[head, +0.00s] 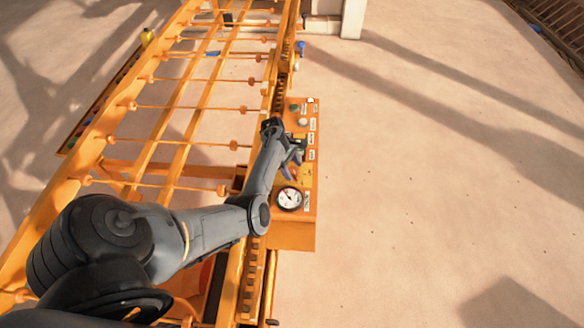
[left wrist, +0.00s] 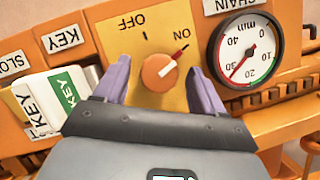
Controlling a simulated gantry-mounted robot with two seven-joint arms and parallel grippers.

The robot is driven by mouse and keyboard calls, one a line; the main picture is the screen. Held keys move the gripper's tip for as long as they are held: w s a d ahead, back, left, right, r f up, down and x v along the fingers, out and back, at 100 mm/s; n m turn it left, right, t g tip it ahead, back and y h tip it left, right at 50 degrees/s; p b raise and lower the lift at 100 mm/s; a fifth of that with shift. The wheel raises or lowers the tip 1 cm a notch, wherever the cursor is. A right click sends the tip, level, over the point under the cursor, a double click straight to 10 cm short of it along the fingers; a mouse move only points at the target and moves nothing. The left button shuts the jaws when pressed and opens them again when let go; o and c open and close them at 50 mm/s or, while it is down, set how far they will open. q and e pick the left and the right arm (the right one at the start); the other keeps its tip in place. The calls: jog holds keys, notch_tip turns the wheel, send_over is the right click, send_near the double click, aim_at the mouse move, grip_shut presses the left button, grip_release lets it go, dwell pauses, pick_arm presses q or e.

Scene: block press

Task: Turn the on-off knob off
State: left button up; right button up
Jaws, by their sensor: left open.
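The on-off knob (left wrist: 157,73) is round and orange, on a yellow plate (left wrist: 141,46) marked OFF and ON. My left gripper (left wrist: 158,66) is open, with one purple finger on each side of the knob and a visible gap to each. I cannot tell how far the fingertips are from the plate. In the head view my left gripper (head: 293,165) is over the orange control panel (head: 292,236), and I cannot make out the knob there. My right gripper is not in view.
A round dial gauge (left wrist: 247,48) sits right of the knob. A white and green KEY block (left wrist: 57,97) is at the left. In the head view buttons (head: 303,122) lie farther up the panel, and a long orange frame (head: 126,111) runs along its left. The floor at right is mostly clear.

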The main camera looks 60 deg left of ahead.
pick_arm(q)
jog(key=shift+c, duration=0.2)
jog(key=c, duration=1)
jog(key=n+p, duration=0.1)
jog(key=n+t+p, duration=0.1)
jog(key=n+p, duration=0.1)
jog(key=shift+d+r+y, duration=0.1)
jog(key=shift+r+y, duration=0.2)
jog(key=n+p, duration=0.2)
jog(key=shift+f+n+t+y, duration=0.1)
jog(key=shift+n+t+y, duration=0.2)
jog(key=shift+t+y, duration=0.1)
jog(key=shift+d+n+y, duration=0.1)
jog(key=shift+n+y, duration=0.2)
jog(key=shift+n, duration=0.6)
jog(key=shift+f+n+y, duration=0.1)
jog(key=shift+n+y, duration=0.3)
jog(key=shift+n, duration=0.6)
jog(key=shift+d+f+n+t+y, duration=0.1)
jog(key=shift+n+t+y, duration=0.3)
jog(key=shift+n, duration=0.7)
jog(key=shift+s+n+y+b, duration=0.1)
jog(key=shift+n+y+b, duration=0.4)
jog(key=shift+n, duration=0.6)
